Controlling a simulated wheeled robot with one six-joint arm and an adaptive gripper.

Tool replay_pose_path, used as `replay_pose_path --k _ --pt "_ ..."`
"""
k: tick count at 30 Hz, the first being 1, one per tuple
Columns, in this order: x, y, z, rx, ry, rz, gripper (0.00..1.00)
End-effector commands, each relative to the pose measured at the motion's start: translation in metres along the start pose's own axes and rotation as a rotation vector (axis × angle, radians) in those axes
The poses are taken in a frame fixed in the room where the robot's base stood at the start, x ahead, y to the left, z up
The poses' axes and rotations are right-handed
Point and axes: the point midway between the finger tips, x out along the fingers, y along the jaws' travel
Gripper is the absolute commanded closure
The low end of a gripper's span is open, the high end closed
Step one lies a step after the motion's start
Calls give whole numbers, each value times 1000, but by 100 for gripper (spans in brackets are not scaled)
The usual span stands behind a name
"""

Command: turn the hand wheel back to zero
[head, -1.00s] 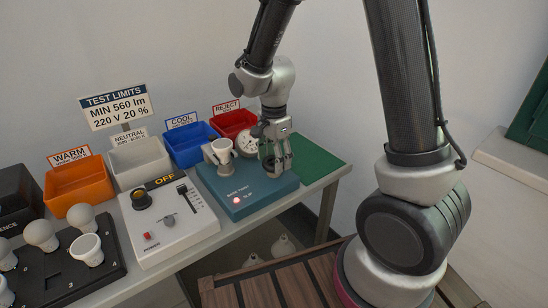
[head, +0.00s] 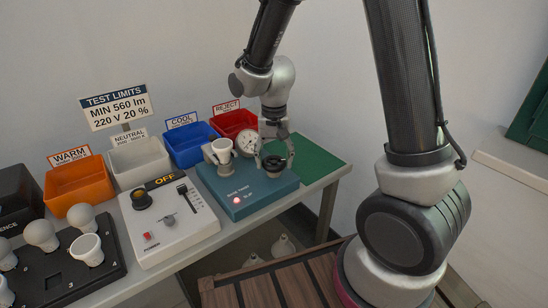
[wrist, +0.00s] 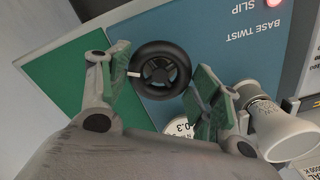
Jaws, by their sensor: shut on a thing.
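The black hand wheel (head: 275,161) lies on the blue-green base twist box (head: 232,190). My gripper (head: 274,152) is over the box with its fingers on either side of the wheel, shut on it. In the wrist view the wheel (wrist: 160,70) is between the two green-padded fingers, and its white mark points left toward the left finger. The round white dial (head: 246,142) stands behind the wheel; the wrist view shows only part of it, with "0.3" on it. A white bulb (head: 221,150) sits in a holder left of the dial. The lamp (head: 236,201) by "SLIP" glows red.
A control panel (head: 190,235) marked OFF stands left of the box. Orange (head: 80,194), white, blue (head: 190,157) and red (head: 234,133) bins line the back. A black rack (head: 75,285) with several bulbs is at lower left. A green mat (head: 318,160) is right of the box.

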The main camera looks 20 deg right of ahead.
Motion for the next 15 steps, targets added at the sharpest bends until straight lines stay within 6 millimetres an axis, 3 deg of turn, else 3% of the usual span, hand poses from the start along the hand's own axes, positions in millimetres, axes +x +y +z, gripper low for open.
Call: replay_pose_path --k 15 --pt "-1 -1 -1 -490 2 -1 60"
